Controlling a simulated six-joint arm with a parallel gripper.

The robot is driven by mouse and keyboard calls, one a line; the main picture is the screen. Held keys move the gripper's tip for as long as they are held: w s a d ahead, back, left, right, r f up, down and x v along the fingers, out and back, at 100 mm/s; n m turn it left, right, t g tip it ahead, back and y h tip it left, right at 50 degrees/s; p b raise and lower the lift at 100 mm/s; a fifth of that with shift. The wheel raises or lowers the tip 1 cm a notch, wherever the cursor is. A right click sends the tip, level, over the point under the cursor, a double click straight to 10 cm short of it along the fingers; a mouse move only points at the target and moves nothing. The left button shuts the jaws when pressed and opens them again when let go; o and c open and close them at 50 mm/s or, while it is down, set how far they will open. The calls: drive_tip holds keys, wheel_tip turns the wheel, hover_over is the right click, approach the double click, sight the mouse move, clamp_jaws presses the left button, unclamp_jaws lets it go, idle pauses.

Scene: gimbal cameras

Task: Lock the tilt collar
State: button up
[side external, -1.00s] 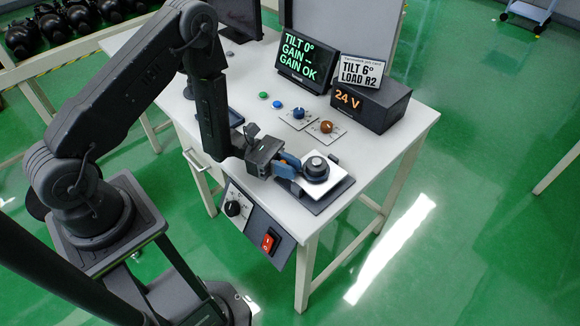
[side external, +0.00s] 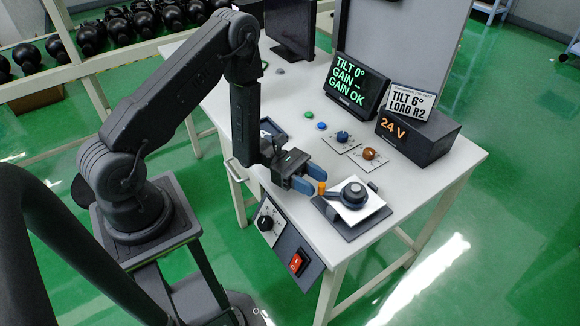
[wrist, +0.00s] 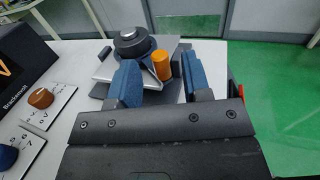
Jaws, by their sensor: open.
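A dark round collar (side external: 354,195) with a pale centre sits on a white plate (side external: 372,208) over a dark base at the table's front corner. It also shows in the wrist view (wrist: 133,42). An orange cylindrical handle (side external: 322,188) stands at its left side, apparently on the collar's lever. My gripper (side external: 316,182) has blue fingers and is open at this handle. Contact cannot be told. A monitor (side external: 358,84) reads TILT 0°, GAIN --, GAIN OK.
A card (side external: 410,102) reads TILT 6°, LOAD R2, on a 24 V box (side external: 420,138). A blue knob (side external: 342,136) and an orange-brown knob (side external: 369,153) stand behind the collar. A red switch (side external: 296,263) and black dial (side external: 265,223) are on the front panel.

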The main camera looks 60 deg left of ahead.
drive_tip(key=v, duration=0.9)
drive_tip(key=shift+s+a, duration=0.15)
drive_tip(key=shift+c, duration=0.2)
